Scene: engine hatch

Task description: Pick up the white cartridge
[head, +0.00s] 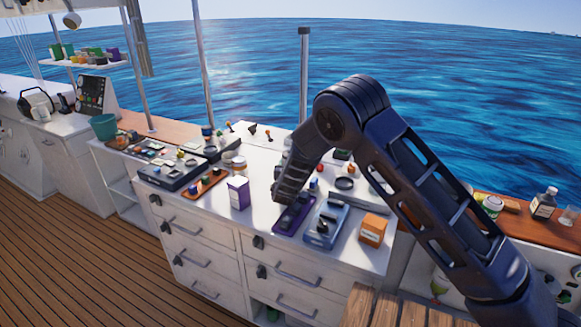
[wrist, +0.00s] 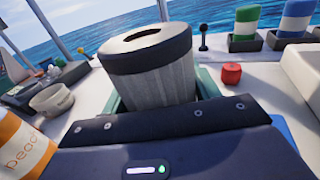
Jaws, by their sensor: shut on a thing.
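The white cartridge (wrist: 150,82) is a pale, pleated cylinder with a black cap and a dark slot in its top. In the wrist view it stands slightly tilted, right behind the dark front edge of my gripper. My gripper (head: 284,196) is shut on it, over the white counter in the head view. The fingertips and the lower part of the cartridge are hidden behind the gripper's body in the wrist view. In the head view my arm and gripper hide the cartridge. Whether it touches what is below it, I cannot tell.
A purple tray (head: 294,216), a blue-grey tray (head: 327,226), an orange box (head: 373,229) and a purple-white box (head: 238,193) stand close around my gripper. A red knob (wrist: 231,73), a white bowl (wrist: 52,99) and an orange-white can (wrist: 24,146) are near the cartridge.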

